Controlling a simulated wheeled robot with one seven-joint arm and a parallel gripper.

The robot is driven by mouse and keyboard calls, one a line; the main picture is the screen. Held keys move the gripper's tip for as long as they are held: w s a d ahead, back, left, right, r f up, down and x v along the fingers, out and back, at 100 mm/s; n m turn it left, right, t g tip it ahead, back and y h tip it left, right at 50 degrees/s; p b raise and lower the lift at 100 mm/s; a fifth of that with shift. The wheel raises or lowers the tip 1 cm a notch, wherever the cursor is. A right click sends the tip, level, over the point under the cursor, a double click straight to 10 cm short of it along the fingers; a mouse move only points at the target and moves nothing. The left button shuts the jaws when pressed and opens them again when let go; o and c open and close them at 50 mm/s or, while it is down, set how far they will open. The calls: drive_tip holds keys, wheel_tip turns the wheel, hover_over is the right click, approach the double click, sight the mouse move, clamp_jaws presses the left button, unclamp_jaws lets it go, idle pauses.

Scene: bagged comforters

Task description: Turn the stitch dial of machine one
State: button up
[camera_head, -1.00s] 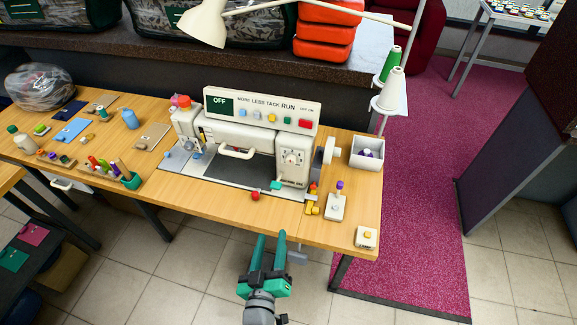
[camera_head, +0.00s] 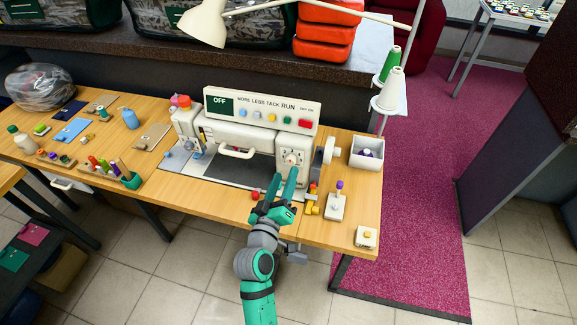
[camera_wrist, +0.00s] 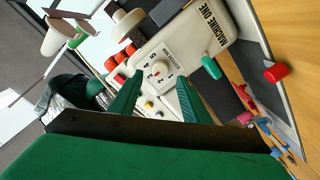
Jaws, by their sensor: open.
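Machine one (camera_head: 238,138) is a cream sewing machine on the wooden table, with an OFF display and a row of coloured buttons on top. Its stitch dial (camera_head: 291,158) is a pale round knob on the right end of the front. In the wrist view the dial (camera_wrist: 158,72) shows numbers around it, beside the label MACHINE ONE. My gripper (camera_head: 284,184) is green, open and empty, just in front of and below the dial. In the wrist view my gripper's fingers (camera_wrist: 155,100) stand apart on either side of the dial's line, short of it. A teal lever (camera_wrist: 211,67) sits near the dial.
A red knob (camera_head: 255,196) is left of my gripper. A block with a purple knob (camera_head: 336,206), a white bin (camera_head: 367,152) and a yellow-button box (camera_head: 366,237) stand to the right. A lamp (camera_head: 205,22) overhangs the machine.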

sight(290, 162)
drive_tip(key=x, duration=0.4)
drive_tip(key=shift+d, duration=0.1)
drive_tip(key=shift+w, duration=0.55)
drive_tip(key=shift+s, duration=0.1)
drive_tip(key=shift+c, duration=0.3)
drive_tip(key=c, duration=1)
